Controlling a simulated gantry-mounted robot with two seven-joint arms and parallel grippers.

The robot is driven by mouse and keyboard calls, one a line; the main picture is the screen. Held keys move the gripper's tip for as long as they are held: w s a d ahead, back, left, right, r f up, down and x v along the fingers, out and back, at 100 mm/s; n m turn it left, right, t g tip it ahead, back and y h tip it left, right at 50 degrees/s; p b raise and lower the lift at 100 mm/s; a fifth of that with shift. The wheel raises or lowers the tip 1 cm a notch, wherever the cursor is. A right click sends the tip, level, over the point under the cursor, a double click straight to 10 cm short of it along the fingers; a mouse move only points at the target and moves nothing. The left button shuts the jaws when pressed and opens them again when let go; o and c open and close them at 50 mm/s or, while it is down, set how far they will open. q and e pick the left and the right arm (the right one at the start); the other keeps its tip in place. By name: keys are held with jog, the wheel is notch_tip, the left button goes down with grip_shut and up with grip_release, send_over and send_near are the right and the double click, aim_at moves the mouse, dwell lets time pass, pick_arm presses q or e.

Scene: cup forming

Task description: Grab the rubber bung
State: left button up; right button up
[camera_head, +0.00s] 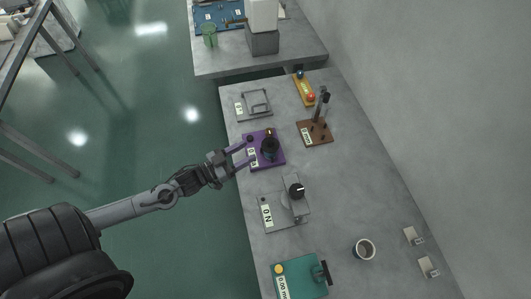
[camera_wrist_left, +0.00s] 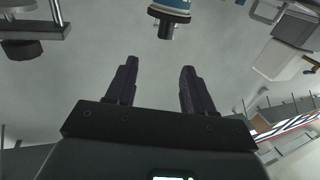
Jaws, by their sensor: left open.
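The purple station (camera_head: 277,160) stands on the grey bench, with a dark round cylinder (camera_head: 269,146) on it and a small dark stub (camera_head: 250,138) at its left back corner. I cannot tell for sure which dark piece is the rubber bung. My left gripper (camera_head: 249,151) is open and empty, its two purple-dark fingers at the left edge of the station. In the left wrist view, the fingers (camera_wrist_left: 160,72) are apart with bare grey between them. A blue and white cylinder with a dark rim (camera_wrist_left: 171,12) shows ahead of them. My right gripper is not seen.
A grey station with a black knob (camera_head: 295,191) and a teal station (camera_head: 301,279) stand nearer. A brown stand (camera_head: 315,133), a grey frame (camera_head: 254,104) and a yellow tray (camera_head: 304,91) lie beyond. A mug (camera_head: 364,249) stands right. Bench between is clear.

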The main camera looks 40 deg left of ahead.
aim_at(267, 142)
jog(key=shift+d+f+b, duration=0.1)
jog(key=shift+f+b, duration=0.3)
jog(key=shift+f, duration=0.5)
pick_arm(q)
jog(key=w, duration=0.1)
jog(key=w+d+f, duration=0.1)
jog(key=w, duration=0.3)
jog(key=shift+d+f, duration=0.15)
jog(key=shift+f, duration=0.2)
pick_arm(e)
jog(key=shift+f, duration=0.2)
pick_arm(q)
jog(key=shift+a+b+x, duration=0.1)
jog(key=shift+b+x, duration=0.2)
jog(key=shift+x, duration=0.85)
jog(key=shift+a+b+x, duration=0.15)
jog(key=shift+b+x, duration=0.15)
jog(key=shift+x, duration=0.85)
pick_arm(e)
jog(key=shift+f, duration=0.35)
pick_arm(q)
jog(key=shift+w+d, duration=0.2)
jog(key=shift+w, duration=0.4)
grip_shut()
